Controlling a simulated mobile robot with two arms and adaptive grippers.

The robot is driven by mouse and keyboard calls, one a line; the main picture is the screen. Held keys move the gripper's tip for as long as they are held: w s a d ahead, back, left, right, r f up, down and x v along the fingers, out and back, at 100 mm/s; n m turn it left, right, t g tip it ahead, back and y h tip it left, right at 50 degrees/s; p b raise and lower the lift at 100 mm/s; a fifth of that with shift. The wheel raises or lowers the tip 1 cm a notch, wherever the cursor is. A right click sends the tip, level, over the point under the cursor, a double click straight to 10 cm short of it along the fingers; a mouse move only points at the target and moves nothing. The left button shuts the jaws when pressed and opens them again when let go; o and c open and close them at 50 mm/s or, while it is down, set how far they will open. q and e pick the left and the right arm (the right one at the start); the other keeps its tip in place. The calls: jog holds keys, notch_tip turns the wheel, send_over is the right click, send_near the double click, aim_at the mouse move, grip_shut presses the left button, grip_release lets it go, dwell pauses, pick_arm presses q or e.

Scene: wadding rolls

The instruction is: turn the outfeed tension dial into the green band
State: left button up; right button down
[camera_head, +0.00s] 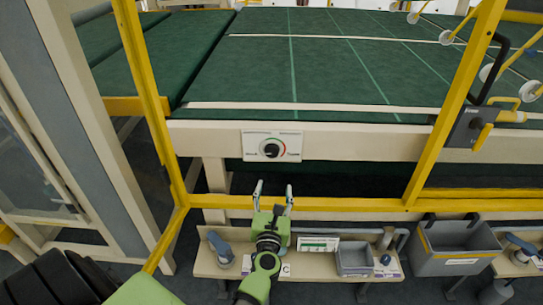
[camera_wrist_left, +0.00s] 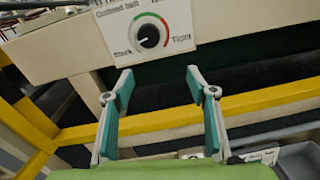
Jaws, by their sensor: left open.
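The tension dial (camera_head: 271,150) is a round black knob on a white label plate (camera_head: 289,147), fixed to the cream front beam. In the left wrist view the knob (camera_wrist_left: 149,36) has a white pointer aimed lower left, toward the "Slack" end. A green arc (camera_wrist_left: 150,18) runs over the knob's top and a red arc (camera_wrist_left: 167,38) down its right side. My left gripper (camera_head: 273,187) is open and empty, below the dial and apart from it. Its two fingers (camera_wrist_left: 153,82) also show in the left wrist view, below the plate. My right gripper is not in view.
A yellow guard rail (camera_head: 330,204) runs across below the dial, with yellow posts at both sides. The green belt (camera_head: 330,60) lies above the beam.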

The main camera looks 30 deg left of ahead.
aim_at(272, 154)
pick_arm(q)
jog(key=w+a, duration=0.2)
jog(key=w, duration=0.1)
jog(key=w+a+r+n+b, duration=0.1)
jog(key=w+a, duration=0.2)
jog(key=w, duration=0.1)
jog(key=w+a+r+n, duration=0.1)
jog(key=w+a, duration=0.1)
jog(key=w, duration=0.1)
jog(key=shift+w+a+r+y, duration=0.15)
jog(key=shift+w+a+y, duration=0.05)
jog(key=shift+a+y, duration=0.1)
jog(key=shift+w+a+b, duration=0.35)
jog(key=shift+w, duration=0.2)
jog(key=shift+c, duration=1.2)
jog(key=c, duration=0.9)
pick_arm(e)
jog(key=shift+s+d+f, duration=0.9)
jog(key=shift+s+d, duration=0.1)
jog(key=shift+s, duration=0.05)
